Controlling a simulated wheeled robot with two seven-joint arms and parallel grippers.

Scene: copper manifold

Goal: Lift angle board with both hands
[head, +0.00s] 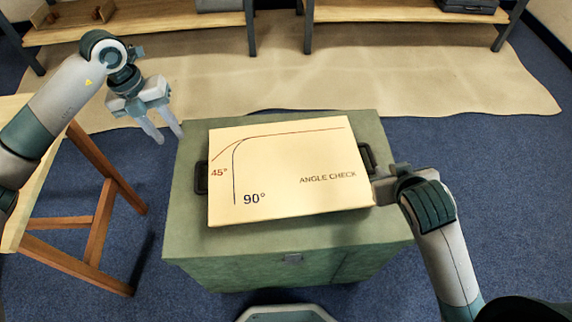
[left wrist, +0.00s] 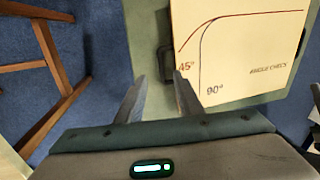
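The angle board (head: 275,175) is a cream panel marked "45°", "90°" and "ANGLE CHECK". It lies on top of a green cabinet (head: 200,243), and part of it shows in the left wrist view (left wrist: 240,65). A black left handle (head: 201,178) and a black right handle (head: 369,157) stick out at its sides. My left gripper (head: 170,139) is open and empty, above and to the left of the board, apart from the left handle. My right gripper (head: 382,188) is at the board's right edge, just below the right handle in the picture. Its fingers are mostly hidden.
A wooden stool or table frame (head: 95,215) stands to the left of the cabinet. A beige sheet (head: 350,75) covers the floor behind it, with shelving (head: 400,12) farther back. Blue carpet (head: 500,190) is clear at the right.

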